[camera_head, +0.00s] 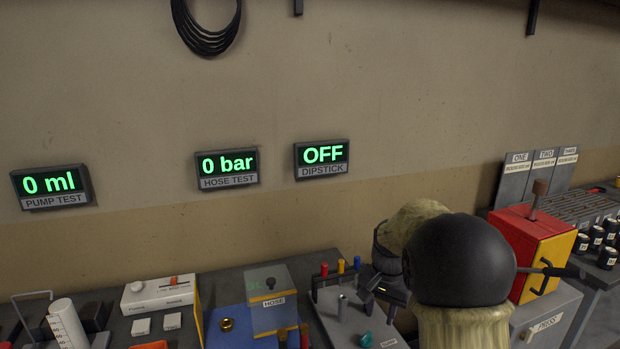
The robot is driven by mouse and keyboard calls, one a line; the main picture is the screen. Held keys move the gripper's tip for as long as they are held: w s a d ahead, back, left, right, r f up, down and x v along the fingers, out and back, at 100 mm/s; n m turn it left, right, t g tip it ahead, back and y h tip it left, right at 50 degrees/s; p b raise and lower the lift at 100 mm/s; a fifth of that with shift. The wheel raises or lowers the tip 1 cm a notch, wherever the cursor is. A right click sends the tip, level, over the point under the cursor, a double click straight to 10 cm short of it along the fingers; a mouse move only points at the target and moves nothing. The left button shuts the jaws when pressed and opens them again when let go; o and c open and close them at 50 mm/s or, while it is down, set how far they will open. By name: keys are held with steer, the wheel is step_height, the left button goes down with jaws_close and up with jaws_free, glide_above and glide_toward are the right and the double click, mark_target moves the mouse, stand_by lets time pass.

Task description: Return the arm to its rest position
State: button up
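My arm shows at the lower right of the head view as a large black rounded joint with pale, tan-coloured links above and below it. A dark part beside the joint, over the grey bench plate, looks like my gripper (382,289). Its fingers are small and partly hidden by the arm, so I cannot tell whether they are open or shut or hold anything.
A red and yellow box with a lever (532,250) stands close right of my arm. A clear HOSE box (272,300), coloured pegs (340,267) and a white cylinder (68,322) stand left. Wall displays (322,157) read OFF, 0 bar and 0 ml.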

steer(key=s+f+n+t, duration=0.1)
steer(key=s+n, duration=0.2)
steer(key=s, duration=0.7)
steer(key=s+a+f+n, duration=0.1)
steer(key=s+n, duration=0.2)
steer(key=s, duration=0.7)
steer(key=shift+s+f+t+p, duration=0.35)
steer(key=shift+s+t+p, duration=0.05)
